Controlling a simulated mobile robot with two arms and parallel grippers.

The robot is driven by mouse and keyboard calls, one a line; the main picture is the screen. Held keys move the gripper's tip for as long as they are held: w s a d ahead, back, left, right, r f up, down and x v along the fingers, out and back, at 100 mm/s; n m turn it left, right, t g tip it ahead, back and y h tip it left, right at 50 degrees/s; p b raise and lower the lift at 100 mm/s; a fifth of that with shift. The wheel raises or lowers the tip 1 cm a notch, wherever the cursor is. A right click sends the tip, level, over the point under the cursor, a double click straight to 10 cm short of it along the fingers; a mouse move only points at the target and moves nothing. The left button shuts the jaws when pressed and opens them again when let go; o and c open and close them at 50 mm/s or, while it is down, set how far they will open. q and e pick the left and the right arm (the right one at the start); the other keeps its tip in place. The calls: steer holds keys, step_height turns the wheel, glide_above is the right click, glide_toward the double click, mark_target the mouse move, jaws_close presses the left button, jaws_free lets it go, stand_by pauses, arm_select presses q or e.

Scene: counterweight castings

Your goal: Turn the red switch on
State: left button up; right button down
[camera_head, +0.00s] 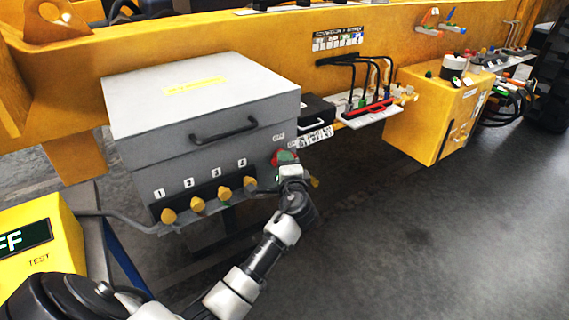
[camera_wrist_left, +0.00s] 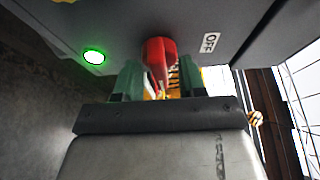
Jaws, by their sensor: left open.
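The red switch (camera_head: 276,158) is on the front of the grey box (camera_head: 205,95), at its right end. It shows only partly in the head view, behind my left gripper (camera_head: 287,157). In the wrist view the red switch (camera_wrist_left: 158,50) stands between and just beyond the green fingertips of my left gripper (camera_wrist_left: 158,78). The fingers are open, one on each side of it; I cannot tell whether they touch it. An "OFF" label (camera_wrist_left: 210,43) is right of the switch, and a green lamp (camera_wrist_left: 94,56) glows to its left. My right gripper is not in view.
Yellow knobs (camera_head: 197,205) numbered 1 to 4 line the box's lower front. A yellow unit (camera_head: 40,250) at lower left displays "FF", its left part cut off. A black-handled lid tops the grey box. A yellow box (camera_head: 430,115) stands right. The floor at lower right is clear.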

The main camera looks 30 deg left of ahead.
arm_select(q)
steer(key=b+v, duration=0.1)
steer(key=v, duration=0.9)
steer(key=shift+s, duration=0.15)
steer(key=shift+d+r, duration=0.1)
steer(key=d+f+m+g+h, duration=0.1)
steer(key=d+f+h, duration=0.15)
steer(key=f, duration=0.65)
steer(key=d+f+m+h, duration=0.1)
steer(key=f+h, duration=0.2)
steer(key=f, duration=0.7)
steer(key=s+d+f+g+h, duration=0.15)
steer(key=s+f, duration=0.25)
steer(key=f, duration=0.4)
steer(key=s+d+f+g+h, duration=0.15)
steer(key=s+f, duration=0.25)
steer(key=f, duration=0.5)
steer(key=s+f+n+g+h, duration=0.3)
steer(key=s+f+g, duration=0.1)
steer(key=s+f, duration=0.95)
steer(key=s+f+n+g, duration=0.2)
steer(key=s+f+n, duration=0.1)
steer(key=s, duration=0.8)
steer(key=s+f+n+g+h, duration=0.1)
steer(key=s+f, duration=0.3)
steer(key=s, duration=0.8)
steer(key=shift+s+f+n+g, duration=0.15)
steer(key=shift+f+n+g, duration=0.2)
steer(key=shift+n, duration=0.55)
